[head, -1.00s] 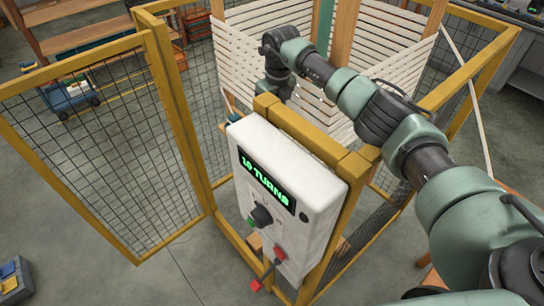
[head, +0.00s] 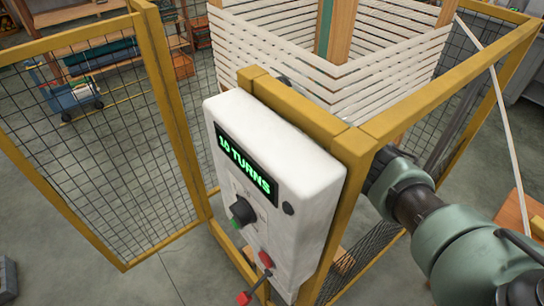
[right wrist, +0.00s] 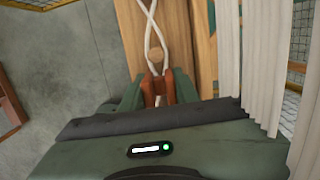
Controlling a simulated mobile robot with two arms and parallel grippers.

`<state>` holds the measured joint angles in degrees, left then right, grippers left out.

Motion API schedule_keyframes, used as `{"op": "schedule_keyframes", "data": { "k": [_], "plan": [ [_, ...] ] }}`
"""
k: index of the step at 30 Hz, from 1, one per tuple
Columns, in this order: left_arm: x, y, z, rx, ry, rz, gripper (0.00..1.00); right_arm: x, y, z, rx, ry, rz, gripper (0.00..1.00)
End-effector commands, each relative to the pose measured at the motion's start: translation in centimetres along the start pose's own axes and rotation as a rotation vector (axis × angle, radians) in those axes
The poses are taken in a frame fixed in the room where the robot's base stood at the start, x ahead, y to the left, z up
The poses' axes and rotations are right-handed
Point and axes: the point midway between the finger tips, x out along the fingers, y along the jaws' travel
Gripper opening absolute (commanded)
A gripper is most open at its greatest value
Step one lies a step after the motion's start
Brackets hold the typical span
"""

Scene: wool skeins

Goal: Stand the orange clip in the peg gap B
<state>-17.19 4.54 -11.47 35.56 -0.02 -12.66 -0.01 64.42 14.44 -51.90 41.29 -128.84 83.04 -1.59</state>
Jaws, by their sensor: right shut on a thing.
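In the right wrist view my right gripper (right wrist: 156,84) is shut on the orange clip (right wrist: 147,88), a brown-orange piece with two upright prongs. White yarn strands (right wrist: 151,18) cross above the clip and run down past a round wooden peg end (right wrist: 155,55) on a wooden upright (right wrist: 185,45). A strand shows between the prongs. The clip lies just below the peg end; I cannot tell whether they touch. No letter B is readable, so I cannot tell which gap is B. In the head view my right gripper is hidden behind the control box and yellow post. My left gripper is not in view.
A white control box (head: 300,155) reading "10 TURNS" hangs on the yellow guard frame (head: 365,145). Wound white yarn (head: 330,75) surrounds wooden uprights inside the mesh cage. In the wrist view hanging yarn (right wrist: 229,50) is close on the right. An open mesh gate (head: 90,150) stands left.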

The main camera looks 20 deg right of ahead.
Motion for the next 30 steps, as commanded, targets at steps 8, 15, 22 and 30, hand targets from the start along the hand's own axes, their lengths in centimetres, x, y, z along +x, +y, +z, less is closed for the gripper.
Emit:
{"op": "schedule_keyframes", "data": {
  "k": [8,15,22,30],
  "plan": [
    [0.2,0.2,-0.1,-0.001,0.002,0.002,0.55,0.2,0.0,0.0,0.0,-0.001,-0.001,0.0],
    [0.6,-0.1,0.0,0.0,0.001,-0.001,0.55,0.6,0.0,0.0,0.0,-0.002,-0.001,0.5],
    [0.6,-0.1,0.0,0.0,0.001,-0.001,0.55,0.6,0.0,0.0,0.0,-0.001,-0.001,0.52],
    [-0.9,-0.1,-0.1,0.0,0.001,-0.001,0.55,-1.3,-0.4,0.1,0.001,-0.002,-0.002,0.52]
  ]
}}
